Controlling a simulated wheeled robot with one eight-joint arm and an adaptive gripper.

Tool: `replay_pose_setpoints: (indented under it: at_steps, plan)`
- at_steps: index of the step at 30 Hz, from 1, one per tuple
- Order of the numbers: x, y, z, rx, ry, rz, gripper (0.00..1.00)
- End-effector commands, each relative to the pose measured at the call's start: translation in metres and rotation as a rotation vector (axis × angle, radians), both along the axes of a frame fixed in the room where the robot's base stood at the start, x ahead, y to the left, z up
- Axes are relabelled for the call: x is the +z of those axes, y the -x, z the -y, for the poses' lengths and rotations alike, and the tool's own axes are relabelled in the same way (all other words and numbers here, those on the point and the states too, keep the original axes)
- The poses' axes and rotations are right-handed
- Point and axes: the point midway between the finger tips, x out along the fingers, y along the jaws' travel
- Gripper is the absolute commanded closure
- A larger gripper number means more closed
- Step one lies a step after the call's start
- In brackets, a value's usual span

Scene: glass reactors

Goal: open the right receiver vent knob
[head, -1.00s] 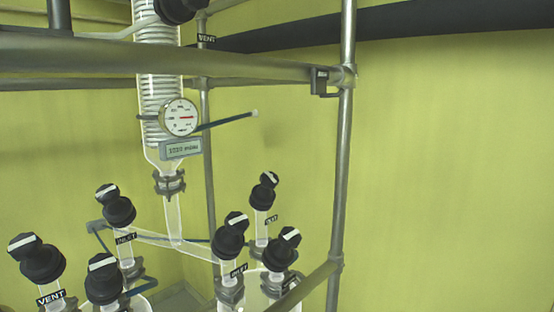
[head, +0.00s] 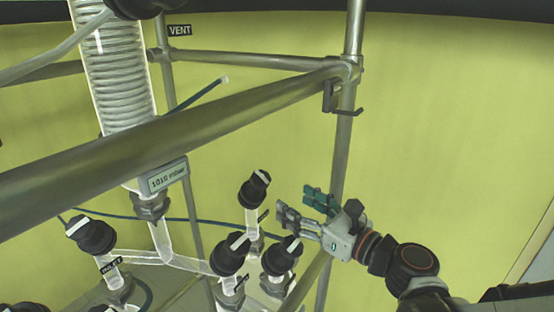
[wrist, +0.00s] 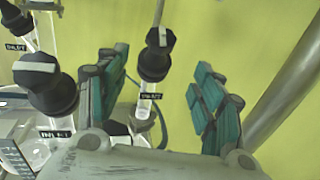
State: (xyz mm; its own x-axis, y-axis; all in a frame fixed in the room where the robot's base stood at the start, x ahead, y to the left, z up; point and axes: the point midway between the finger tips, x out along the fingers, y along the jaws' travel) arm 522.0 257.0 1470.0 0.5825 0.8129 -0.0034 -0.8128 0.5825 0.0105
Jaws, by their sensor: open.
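Several black knobs with white pointer bars stand on glass necks at the right receiver. The rear knob (head: 255,188) has a small label too blurred to read. In the wrist view this knob (wrist: 155,58) shows between my fingers, farther ahead. A front-right knob (head: 281,256) has no readable label, so I cannot tell which is the vent. My gripper (head: 294,203) is open and empty, to the right of the rear knob and apart from it. Its two teal-padded fingers also show in the wrist view (wrist: 162,65).
A knob labelled INLET (wrist: 45,85) stands left of my gripper in the wrist view. A thick metal rail (head: 170,145) crosses the head view. An upright frame post (head: 342,150) stands behind my gripper. The yellow wall side is free.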

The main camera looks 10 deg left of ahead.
Motion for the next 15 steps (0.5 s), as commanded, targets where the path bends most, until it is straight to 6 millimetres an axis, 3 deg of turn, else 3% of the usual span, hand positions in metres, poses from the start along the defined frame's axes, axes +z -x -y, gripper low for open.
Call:
replay_pose_setpoints:
  at_steps: [5, 15]
  plan:
    - [0.001, -0.01, -0.014, 0.003, -0.008, -0.006, 0.39]
    - [0.001, -0.047, -0.068, 0.004, -0.006, -0.003, 0.39]
